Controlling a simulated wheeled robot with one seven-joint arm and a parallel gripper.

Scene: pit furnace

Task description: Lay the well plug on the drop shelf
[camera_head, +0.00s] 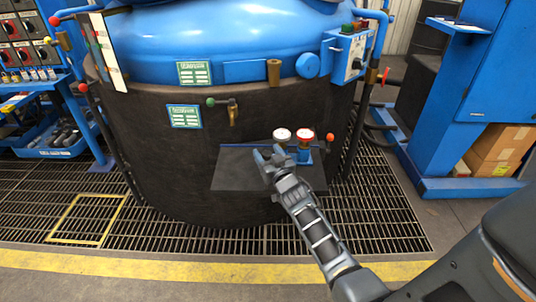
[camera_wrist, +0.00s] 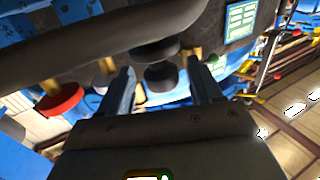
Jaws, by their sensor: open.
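In the wrist view, my two fingers (camera_wrist: 160,88) stand apart. A dark round piece (camera_wrist: 160,76) shows between them, with another dark disc (camera_wrist: 155,50) above it. I cannot tell whether either is the well plug, or whether a finger touches them. A flat dark panel (camera_head: 235,170) lies behind and below my gripper, perhaps the drop shelf. A brown cylinder (camera_head: 274,72) is on the furnace rim.
The blue-lidded furnace (camera_head: 160,130) fills the middle. A brass tap (camera_head: 232,112) with a green knob and an orange-red knob (camera_head: 329,137) stick out from its wall. A blue control box (camera_head: 346,55) is at upper right. Floor grating (camera_head: 190,232) runs along the front.

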